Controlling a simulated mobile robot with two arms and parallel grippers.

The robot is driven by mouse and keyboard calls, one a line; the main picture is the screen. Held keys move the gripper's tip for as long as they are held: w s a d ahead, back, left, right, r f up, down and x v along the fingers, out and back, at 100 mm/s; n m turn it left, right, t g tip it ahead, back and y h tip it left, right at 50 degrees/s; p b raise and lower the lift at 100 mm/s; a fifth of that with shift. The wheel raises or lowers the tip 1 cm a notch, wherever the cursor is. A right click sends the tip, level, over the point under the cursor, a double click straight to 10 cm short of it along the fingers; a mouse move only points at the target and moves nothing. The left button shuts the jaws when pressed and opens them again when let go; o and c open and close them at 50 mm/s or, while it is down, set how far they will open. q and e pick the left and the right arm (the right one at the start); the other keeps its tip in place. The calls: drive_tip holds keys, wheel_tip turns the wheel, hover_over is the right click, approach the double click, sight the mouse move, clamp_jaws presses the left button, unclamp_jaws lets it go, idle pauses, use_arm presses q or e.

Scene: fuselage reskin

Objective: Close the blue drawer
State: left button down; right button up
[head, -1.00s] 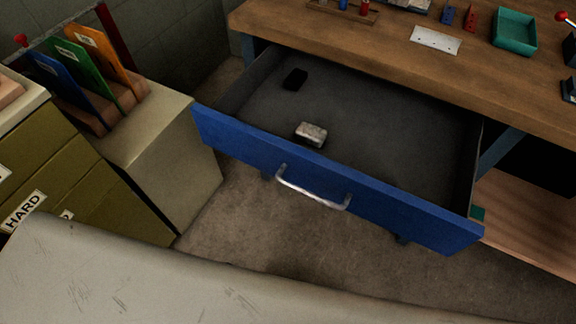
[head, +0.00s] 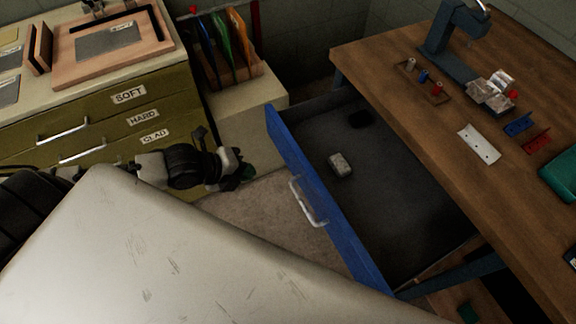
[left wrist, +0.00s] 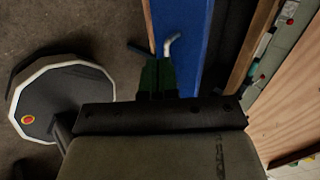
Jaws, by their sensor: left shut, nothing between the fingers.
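The blue drawer (head: 330,215) is pulled out from under the wooden workbench, its front panel facing left in the head view. A silver bar handle (head: 307,203) is on its front. My left gripper (head: 246,172) is to the left of the blue front, shut and empty, apart from it in the head view. In the left wrist view, the shut dark green fingers (left wrist: 157,78) point toward the blue drawer front (left wrist: 183,28) and the end of the handle (left wrist: 171,43); whether they touch cannot be told. My right gripper is not in view.
The workbench top (head: 420,100) carries small parts and a teal tray (head: 563,175). An olive cabinet (head: 60,125) and a pale box (head: 270,100) with colored folders stand left of the drawer.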

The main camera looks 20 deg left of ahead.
use_arm(q)
approach(295, 168)
wheel_tip(295, 168, down, 4)
drive_tip(key=w+d, duration=0.1)
drive_tip(key=w+d+p, duration=0.1)
drive_tip(key=shift+w+d, duration=0.2)
drive_tip(key=shift+w, duration=0.2)
drive_tip(key=shift+w+d+f, duration=0.15)
drive_tip(key=shift+w+d, duration=0.2)
drive_tip(key=shift+w, duration=0.1)
drive_tip(key=shift+w, duration=0.1)
drive_tip(key=w+d+b, duration=0.3)
drive_tip(key=w+d, duration=0.1)
drive_tip(key=w, duration=0.1)
drive_tip(key=w+d+b, duration=0.4)
drive_tip(key=w+d, duration=0.1)
drive_tip(key=w, duration=0.1)
drive_tip(key=w+d+b, duration=0.4)
drive_tip(key=w, duration=0.2)
drive_tip(key=shift+d+f, duration=0.15)
drive_tip(key=shift+d, duration=0.15)
drive_tip(key=shift+w+d+b, duration=0.4)
drive_tip(key=shift+w, duration=0.15)
drive_tip(key=shift+w+d, duration=0.15)
drive_tip(key=shift+w, duration=0.1)
